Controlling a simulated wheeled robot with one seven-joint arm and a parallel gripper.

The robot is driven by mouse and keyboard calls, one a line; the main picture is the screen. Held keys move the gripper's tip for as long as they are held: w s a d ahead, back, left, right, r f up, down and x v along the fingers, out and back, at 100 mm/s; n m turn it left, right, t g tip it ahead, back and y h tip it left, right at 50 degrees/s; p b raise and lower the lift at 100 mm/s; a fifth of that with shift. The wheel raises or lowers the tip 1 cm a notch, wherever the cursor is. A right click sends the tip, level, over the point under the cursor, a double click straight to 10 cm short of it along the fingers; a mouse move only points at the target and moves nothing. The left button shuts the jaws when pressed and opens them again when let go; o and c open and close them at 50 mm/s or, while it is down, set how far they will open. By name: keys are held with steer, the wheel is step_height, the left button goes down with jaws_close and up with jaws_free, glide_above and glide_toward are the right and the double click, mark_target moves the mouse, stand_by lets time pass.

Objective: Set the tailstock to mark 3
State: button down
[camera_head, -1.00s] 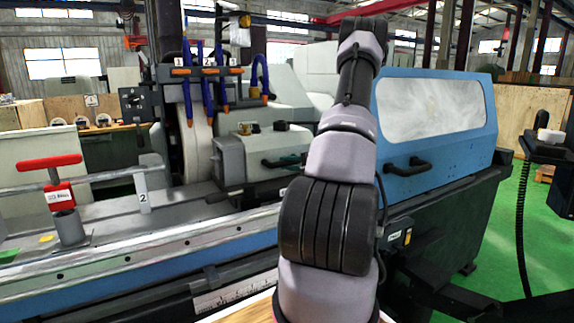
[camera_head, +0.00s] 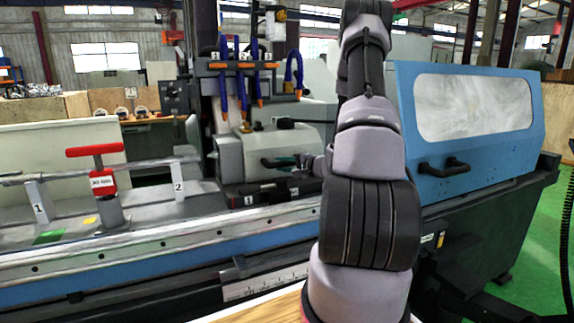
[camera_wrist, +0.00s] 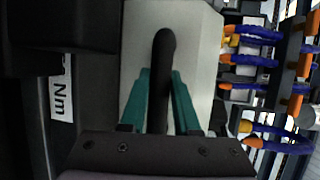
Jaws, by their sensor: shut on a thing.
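The tailstock (camera_head: 270,150), a grey housing with a black handle, sits on the machine bed in the middle of the head view. It stands just right of the stand labelled 2. My gripper (camera_head: 287,162) is at the handle on its front, partly hidden by my arm. In the wrist view my gripper's teal fingers (camera_wrist: 160,100) are shut on the black handle (camera_wrist: 163,60), with the grey housing (camera_wrist: 200,40) behind. A white scale (camera_head: 265,284) runs along the bed's front below; its numbers are too small to read.
Left on the bed are a red T-handle (camera_head: 97,165), the stand labelled 1 (camera_head: 38,205) and the stand labelled 2 (camera_head: 179,182). Blue hoses (camera_head: 241,80) hang behind the tailstock. A blue cover (camera_head: 470,120) with a window is at the right.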

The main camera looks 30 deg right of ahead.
steer(key=shift+d, duration=0.4)
steer(key=c, duration=0.7)
jaws_free()
steer(key=shift+o, duration=0.2)
steer(key=v, duration=1.1)
steer(key=shift+w+a, duration=0.1)
steer(key=shift+a, duration=0.05)
